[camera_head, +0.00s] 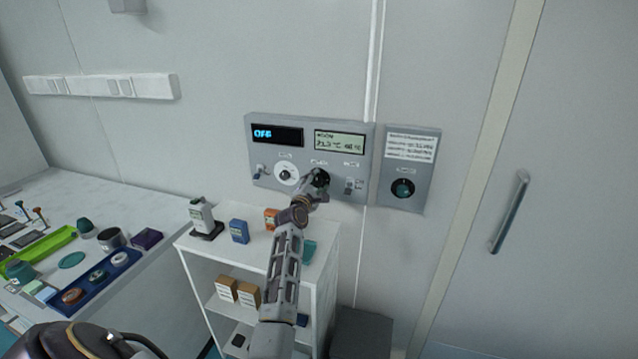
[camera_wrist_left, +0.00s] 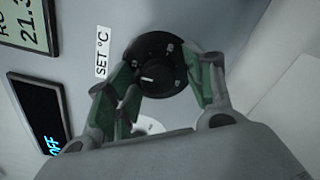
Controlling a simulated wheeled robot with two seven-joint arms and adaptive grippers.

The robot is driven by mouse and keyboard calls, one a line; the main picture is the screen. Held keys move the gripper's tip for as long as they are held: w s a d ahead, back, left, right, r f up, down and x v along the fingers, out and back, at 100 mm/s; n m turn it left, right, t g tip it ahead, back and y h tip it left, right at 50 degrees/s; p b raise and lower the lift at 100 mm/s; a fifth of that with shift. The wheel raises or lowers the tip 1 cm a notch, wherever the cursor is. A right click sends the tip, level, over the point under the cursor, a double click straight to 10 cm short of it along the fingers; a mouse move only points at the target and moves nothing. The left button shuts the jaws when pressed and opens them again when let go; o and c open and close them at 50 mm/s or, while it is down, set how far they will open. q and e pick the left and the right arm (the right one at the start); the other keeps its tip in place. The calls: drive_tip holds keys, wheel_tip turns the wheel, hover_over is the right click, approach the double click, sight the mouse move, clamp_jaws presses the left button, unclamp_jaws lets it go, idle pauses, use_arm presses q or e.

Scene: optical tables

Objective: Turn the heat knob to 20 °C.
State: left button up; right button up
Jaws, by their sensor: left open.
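The wall control panel (camera_head: 309,150) has a blue display reading OFF and a pale room display reading about 21.3 °C. The black round knob (camera_wrist_left: 160,66) has a "SET °C" label (camera_wrist_left: 103,55) beside it and a short white pointer mark. In the head view the knob is mostly hidden behind my left gripper (camera_head: 317,183). In the left wrist view my left gripper (camera_wrist_left: 166,80) is open, its green-padded fingers on either side of the knob. I cannot tell whether the fingers touch it. The set temperature is not readable.
A white dial (camera_head: 287,174) sits left of the knob, with small switches at the panel's lower corners. A second grey panel (camera_head: 402,187) with a dark knob is at right. A white shelf (camera_head: 196,246) with small boxes stands below. A door handle (camera_head: 509,212) is farther right.

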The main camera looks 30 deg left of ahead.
use_arm(q)
drive_tip(key=shift+s+r, duration=0.1)
drive_tip(key=shift+c, duration=0.4)
drive_tip(key=c, duration=0.9)
drive_tip(key=shift+c, duration=0.2)
drive_tip(key=shift+m, duration=0.3)
drive_tip(key=m+p, duration=0.2)
drive_tip(key=m, duration=0.2)
drive_tip(key=m+p, duration=0.1)
drive_tip(key=m, duration=0.4)
drive_tip(key=shift+m+p, duration=0.3)
drive_tip(key=shift+p, duration=0.05)
drive_tip(key=m+p, duration=0.1)
drive_tip(key=m, duration=0.3)
drive_tip(key=shift+m, duration=0.3)
drive_tip(key=m+p, duration=0.1)
drive_tip(key=m, duration=0.4)
